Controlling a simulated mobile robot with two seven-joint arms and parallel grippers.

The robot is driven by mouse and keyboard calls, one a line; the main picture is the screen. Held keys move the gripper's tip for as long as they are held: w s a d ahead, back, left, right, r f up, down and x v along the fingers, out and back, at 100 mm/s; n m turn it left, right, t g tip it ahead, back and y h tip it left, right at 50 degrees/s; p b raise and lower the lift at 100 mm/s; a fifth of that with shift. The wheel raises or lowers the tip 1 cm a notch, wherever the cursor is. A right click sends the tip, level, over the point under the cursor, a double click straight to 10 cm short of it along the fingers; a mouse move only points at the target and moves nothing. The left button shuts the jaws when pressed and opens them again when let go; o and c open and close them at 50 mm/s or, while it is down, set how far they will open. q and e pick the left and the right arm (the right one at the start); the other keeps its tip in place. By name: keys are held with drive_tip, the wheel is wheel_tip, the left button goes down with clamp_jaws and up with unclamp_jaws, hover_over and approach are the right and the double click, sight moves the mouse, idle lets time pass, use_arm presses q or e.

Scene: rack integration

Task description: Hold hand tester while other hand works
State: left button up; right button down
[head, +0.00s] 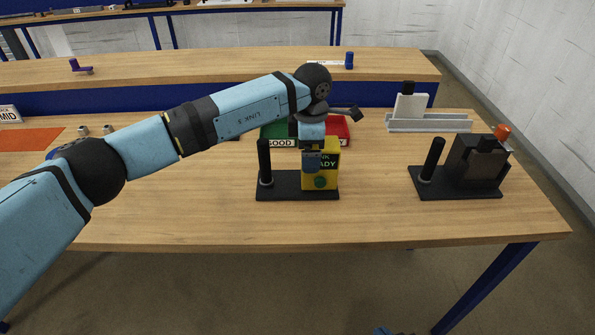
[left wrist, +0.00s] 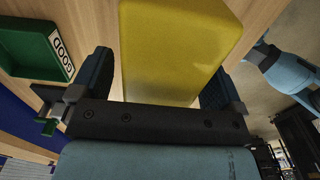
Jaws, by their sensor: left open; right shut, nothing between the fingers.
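The yellow hand tester (head: 330,180) has a dark screen reading partly "READY" and a green button. It stands upright on a black base (head: 290,194) with a black post. My left gripper (head: 313,160) points down over the tester, and its arm hides part of the tester's top. In the left wrist view the yellow tester (left wrist: 172,50) sits between the two spread fingers of my left gripper (left wrist: 158,85), with a visible gap at the left finger. Only a small blue piece of my right gripper (head: 385,331) shows at the bottom edge of the head view.
A green tray (head: 268,131) marked GOOD and a red tray (head: 343,131) lie behind the tester. A second black stand (head: 475,165) with a post and an orange knob is at the right. A grey rail fixture (head: 428,122) stands behind it. The front of the table is clear.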

use_arm(q)
drive_tip(key=c, duration=0.9)
drive_tip(key=shift+f, duration=0.1)
idle(2.5)
